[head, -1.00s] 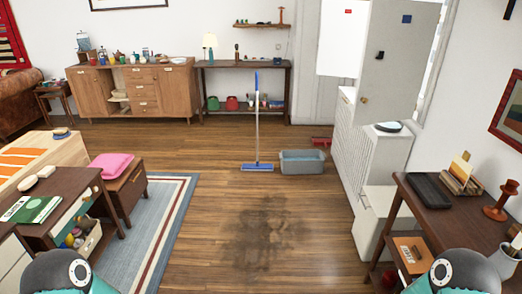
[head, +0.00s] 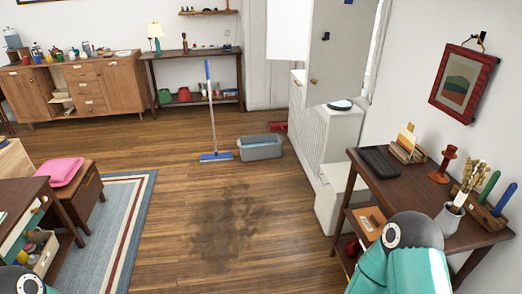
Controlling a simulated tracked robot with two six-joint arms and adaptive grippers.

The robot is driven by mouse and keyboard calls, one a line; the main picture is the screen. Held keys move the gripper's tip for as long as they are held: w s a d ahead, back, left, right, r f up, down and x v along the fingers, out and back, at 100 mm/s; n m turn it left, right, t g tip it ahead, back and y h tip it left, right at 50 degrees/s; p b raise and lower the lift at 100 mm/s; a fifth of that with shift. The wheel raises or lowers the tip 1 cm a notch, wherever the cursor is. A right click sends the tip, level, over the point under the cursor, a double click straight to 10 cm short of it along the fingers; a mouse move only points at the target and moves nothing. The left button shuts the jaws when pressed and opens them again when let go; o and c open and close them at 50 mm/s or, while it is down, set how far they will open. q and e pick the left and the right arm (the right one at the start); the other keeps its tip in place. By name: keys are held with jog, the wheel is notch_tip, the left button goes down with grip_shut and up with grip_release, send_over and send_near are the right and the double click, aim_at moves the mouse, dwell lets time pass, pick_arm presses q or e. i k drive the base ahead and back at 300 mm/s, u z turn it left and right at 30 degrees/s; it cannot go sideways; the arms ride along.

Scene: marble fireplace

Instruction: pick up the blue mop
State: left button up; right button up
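The blue mop (head: 211,112) stands upright on the wooden floor, leaning slightly, in the middle distance of the head view. Its handle is blue at the top and pale below, and its flat blue head (head: 216,156) rests on the floor just left of a grey tub. Only parts of my arms show: a teal and dark joint at the lower right and a dark joint at the lower left corner. Both my grippers are out of view, and nothing of mine is near the mop.
The grey tub (head: 261,147) sits beside the mop head. A dark stain (head: 225,235) marks the otherwise open floor in front. A striped rug (head: 128,215) and drawers flank the left. A dark side table (head: 400,185) with brushes and books stands close on the right, beside white cabinets.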

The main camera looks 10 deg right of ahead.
aim_at(227, 156)
jog(key=u, duration=0.05)
jog(key=i, duration=5.4)
jog(key=z, duration=0.1)
